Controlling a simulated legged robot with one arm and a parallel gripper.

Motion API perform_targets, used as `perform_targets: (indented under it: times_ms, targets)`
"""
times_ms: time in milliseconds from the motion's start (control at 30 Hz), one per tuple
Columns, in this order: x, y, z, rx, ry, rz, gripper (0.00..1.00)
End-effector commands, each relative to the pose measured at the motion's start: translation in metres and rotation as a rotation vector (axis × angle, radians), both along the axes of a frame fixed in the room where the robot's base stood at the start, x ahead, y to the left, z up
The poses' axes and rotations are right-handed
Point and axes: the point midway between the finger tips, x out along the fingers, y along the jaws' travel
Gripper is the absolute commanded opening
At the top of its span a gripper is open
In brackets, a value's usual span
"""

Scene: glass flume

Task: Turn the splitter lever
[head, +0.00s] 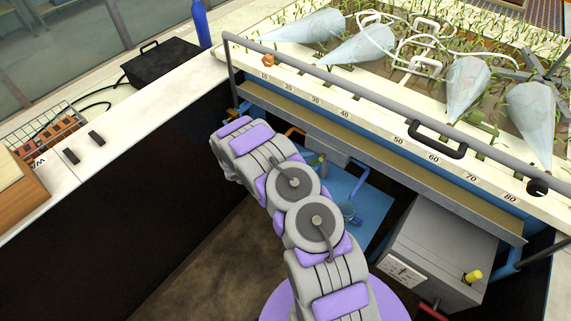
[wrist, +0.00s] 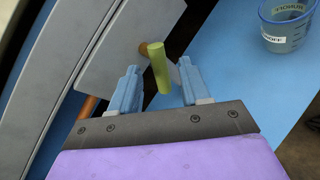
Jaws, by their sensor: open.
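The splitter lever (wrist: 160,70) appears to be the short yellow-green handle on a brown pivot, at the edge of a grey box (wrist: 130,38). In the head view, a small yellow-green handle (head: 322,166) stands below the flume, beside a grey box (head: 312,144). In the wrist view, my gripper (wrist: 157,82) is open, with one blue finger on each side of the lever. A gap shows on both sides, so I see no grip. The depth between fingertips and lever is hard to judge. My arm hides the fingers in the head view.
A measuring beaker (wrist: 287,27) stands on the blue surface (wrist: 235,75), right of the lever. The flume's rail (head: 390,104) and ledge (head: 400,150) run above. A grey cabinet (head: 440,245) stands at the right. A dark wall (head: 150,170) is at the left.

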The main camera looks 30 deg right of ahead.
Motion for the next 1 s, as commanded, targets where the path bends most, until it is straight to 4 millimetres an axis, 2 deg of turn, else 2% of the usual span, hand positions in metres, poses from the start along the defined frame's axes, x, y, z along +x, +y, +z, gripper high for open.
perform_targets:
  times_ms: [400,600,800,1000]
  targets:
    - [0.011,0.089,0.032,0.002,-0.002,0.002,0.46]
    - [0.014,0.123,0.043,0.002,-0.003,0.001,0.46]
    - [0.015,0.14,0.048,0.003,0.001,0.0,0.46]
    - [0.015,0.143,0.048,0.002,0.002,-0.003,0.46]
